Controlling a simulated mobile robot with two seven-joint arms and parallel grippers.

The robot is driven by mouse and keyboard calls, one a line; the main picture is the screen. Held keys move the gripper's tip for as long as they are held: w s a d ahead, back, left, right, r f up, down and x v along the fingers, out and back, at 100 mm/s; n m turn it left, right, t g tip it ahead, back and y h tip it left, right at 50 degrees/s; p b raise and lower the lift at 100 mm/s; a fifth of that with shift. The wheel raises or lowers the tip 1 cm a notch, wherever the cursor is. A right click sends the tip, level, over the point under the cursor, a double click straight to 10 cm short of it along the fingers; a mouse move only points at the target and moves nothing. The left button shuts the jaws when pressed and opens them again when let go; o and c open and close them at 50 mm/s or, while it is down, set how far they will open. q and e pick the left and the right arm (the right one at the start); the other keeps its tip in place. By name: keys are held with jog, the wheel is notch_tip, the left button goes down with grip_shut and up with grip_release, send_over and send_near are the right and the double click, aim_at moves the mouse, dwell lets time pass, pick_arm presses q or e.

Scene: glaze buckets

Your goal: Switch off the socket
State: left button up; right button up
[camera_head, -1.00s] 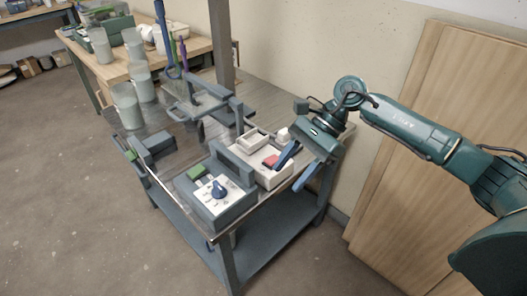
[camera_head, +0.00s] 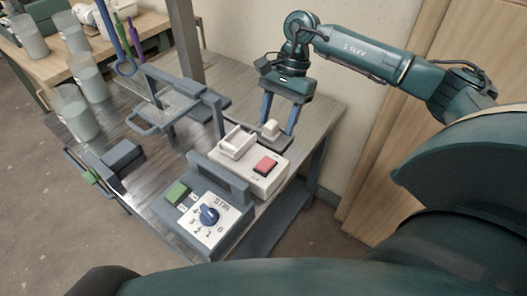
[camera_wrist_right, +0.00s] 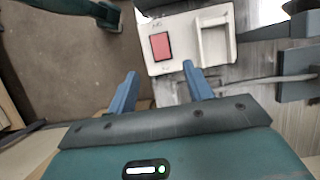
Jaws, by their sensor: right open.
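The socket is a white box (camera_head: 247,178) on the metal bench, with a red rocker switch (camera_head: 265,166) on its top and a raised white outlet block (camera_head: 237,142) beside the switch. In the right wrist view the red switch (camera_wrist_right: 160,46) shows beyond the fingertips. Which way the rocker is tipped is too small to tell. My right gripper (camera_head: 279,125) is open and empty, fingers pointing down, behind the socket and apart from the switch. It also shows in the right wrist view (camera_wrist_right: 160,72). My left gripper is not in view.
A grey control box (camera_head: 174,216) with a blue dial (camera_head: 208,214) and green button (camera_head: 177,192) stands in front of the socket. A small white knob-like piece (camera_head: 270,128) is close to the right fingers. A grey clamp frame (camera_head: 165,115) stands left. A wood panel (camera_head: 385,160) stands at right.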

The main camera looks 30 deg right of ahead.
aim_at(265, 164)
jog(key=x, duration=0.9)
jog(key=shift+s+a+f, duration=0.1)
jog(key=shift+a+f, duration=0.25)
jog(key=shift+f, duration=0.3)
